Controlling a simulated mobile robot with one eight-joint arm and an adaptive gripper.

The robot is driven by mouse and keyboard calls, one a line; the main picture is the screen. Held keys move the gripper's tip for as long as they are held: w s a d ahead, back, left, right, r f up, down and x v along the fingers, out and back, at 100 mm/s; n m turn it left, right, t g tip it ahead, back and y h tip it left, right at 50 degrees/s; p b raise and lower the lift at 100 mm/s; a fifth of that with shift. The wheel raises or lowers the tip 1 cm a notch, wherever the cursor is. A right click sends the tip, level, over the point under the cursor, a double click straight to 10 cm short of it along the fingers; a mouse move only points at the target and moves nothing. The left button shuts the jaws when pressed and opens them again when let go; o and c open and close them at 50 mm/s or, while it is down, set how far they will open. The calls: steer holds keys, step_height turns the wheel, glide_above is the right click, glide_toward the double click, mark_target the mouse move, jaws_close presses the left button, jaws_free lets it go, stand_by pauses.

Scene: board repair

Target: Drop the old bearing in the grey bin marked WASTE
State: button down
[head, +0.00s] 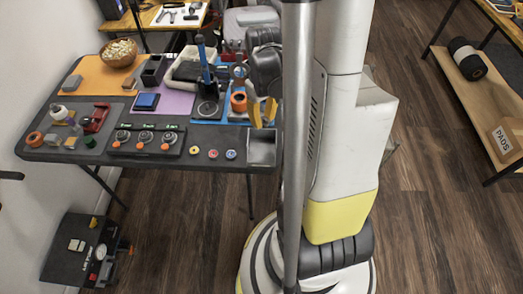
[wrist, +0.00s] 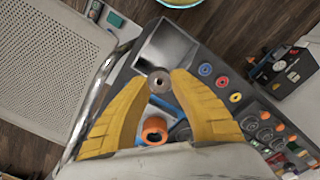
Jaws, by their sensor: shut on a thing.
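My gripper (wrist: 160,86) has yellow fingers shut on the old bearing (wrist: 159,82), a small grey-brown ring with a dark hole held between the fingertips. In the head view my gripper (head: 262,124) points down above the table's near right corner, and the bearing cannot be made out there. The grey bin (head: 262,151) is an open box at that corner, below the fingertips. In the wrist view the grey bin (wrist: 167,45) lies just beyond the bearing, its inside partly hidden by the fingers and bearing. No WASTE lettering is readable.
Several small coloured rings (head: 213,154) lie left of the bin, next to a dark panel with orange knobs (head: 145,139). An orange roller (head: 239,102) stands behind the gripper. A perforated light panel (wrist: 50,60) shows at the left of the wrist view.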

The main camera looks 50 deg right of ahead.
step_height(320, 180, down, 2)
steer(key=shift+f+b, duration=0.2)
steer(key=shift+b, duration=0.4)
steer(key=shift+r, duration=0.1)
steer(key=c, duration=1.1)
jaws_free()
steer(key=shift+c, duration=0.2)
step_height(320, 180, up, 12)
